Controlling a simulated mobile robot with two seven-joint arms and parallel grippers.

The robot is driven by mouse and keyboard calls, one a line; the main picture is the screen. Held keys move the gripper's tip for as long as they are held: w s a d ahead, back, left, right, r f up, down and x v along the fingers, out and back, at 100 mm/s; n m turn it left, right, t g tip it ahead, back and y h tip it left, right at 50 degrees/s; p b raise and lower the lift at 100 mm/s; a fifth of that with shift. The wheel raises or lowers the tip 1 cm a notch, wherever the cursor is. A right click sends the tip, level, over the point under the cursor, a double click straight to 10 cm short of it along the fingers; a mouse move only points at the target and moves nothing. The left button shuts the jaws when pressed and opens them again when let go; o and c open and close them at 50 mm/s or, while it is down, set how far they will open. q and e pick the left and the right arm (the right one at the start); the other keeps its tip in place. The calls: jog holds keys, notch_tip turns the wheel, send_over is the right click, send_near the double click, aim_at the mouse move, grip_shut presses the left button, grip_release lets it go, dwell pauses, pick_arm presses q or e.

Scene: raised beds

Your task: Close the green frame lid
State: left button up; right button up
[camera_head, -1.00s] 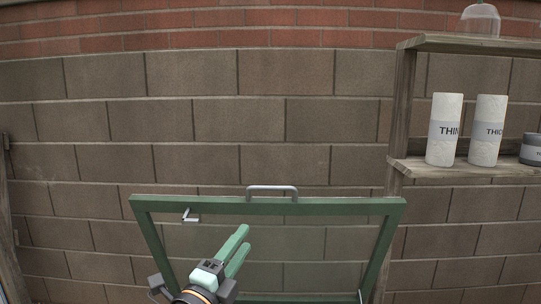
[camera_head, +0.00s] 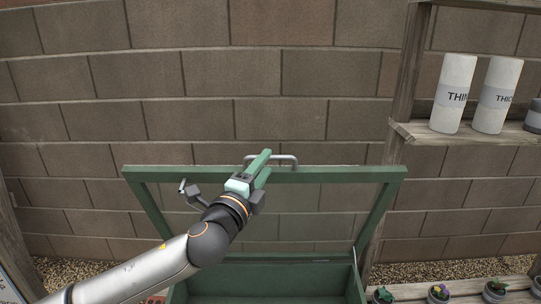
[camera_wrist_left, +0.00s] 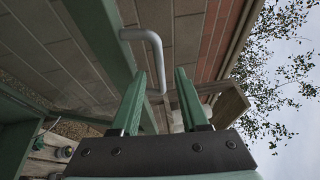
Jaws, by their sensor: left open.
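The green frame lid (camera_head: 335,174) stands raised in the head view, with a see-through pane and a grey bar handle (camera_head: 285,157) on its top edge. It rises above the green box (camera_head: 262,259), whose open inside shows below. My left gripper (camera_head: 264,163) is at the lid's top bar, by the left end of the handle, and hides part of both. In the left wrist view its two green fingers (camera_wrist_left: 160,73) are apart with nothing gripped. The handle (camera_wrist_left: 146,36) shows just beyond and between the fingertips; contact cannot be told. My right gripper is not in view.
A block wall (camera_head: 180,75) stands behind the lid. A wooden shelf (camera_head: 455,137) with white cylinders (camera_head: 454,95) is at the right. Small potted plants (camera_head: 438,292) sit low at the right on a wooden ledge. Gravel (camera_head: 440,270) lies along the wall.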

aim_at(270, 159)
pick_arm(q)
jog(key=shift+x, duration=2)
jog(key=shift+c, duration=0.2)
grip_shut()
jog(key=shift+f, duration=0.15)
